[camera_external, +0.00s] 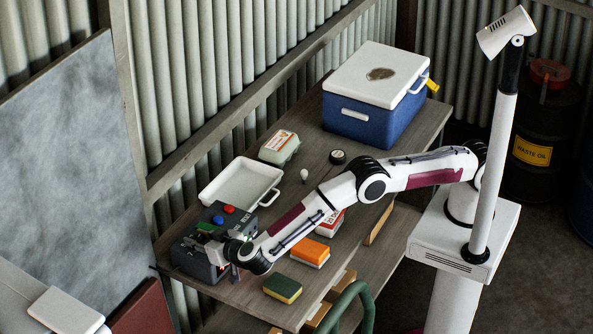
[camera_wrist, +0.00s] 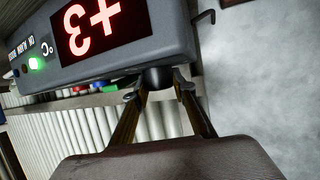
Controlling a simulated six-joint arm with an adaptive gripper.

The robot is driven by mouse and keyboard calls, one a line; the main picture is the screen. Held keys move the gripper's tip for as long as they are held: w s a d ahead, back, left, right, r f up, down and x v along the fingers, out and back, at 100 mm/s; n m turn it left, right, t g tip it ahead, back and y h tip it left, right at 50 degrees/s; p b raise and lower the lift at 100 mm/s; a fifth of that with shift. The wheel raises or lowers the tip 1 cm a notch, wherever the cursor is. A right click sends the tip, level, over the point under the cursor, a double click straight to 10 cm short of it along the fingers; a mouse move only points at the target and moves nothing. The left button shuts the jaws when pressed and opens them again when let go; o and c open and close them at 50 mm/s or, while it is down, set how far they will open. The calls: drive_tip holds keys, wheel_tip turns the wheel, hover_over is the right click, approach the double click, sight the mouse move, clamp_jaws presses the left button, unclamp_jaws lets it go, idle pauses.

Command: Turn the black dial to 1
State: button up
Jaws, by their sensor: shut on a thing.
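The black dial (camera_wrist: 157,77) sits at the edge of a grey control box (camera_wrist: 125,55) in the wrist view. My gripper (camera_wrist: 157,92) has its two fingertips closed around the dial, one on each side. A display (camera_wrist: 100,25) on the box shows red figures that look like +3, turned in the picture, with a lit green lamp (camera_wrist: 36,64) beside it. In the external view the box (camera_external: 190,255) stands at the near left end of the bench, and my gripper (camera_external: 228,255) is at its front. The dial is hidden there by my arm.
A white tray (camera_external: 212,190), an egg carton (camera_external: 279,147) and a blue cooler (camera_external: 360,122) stand farther along.

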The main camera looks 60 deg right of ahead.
idle(0.5)
drive_tip(key=o, duration=1.1)
drive_tip(key=shift+v, duration=6)
drive_tip(key=shift+r, duration=0.1)
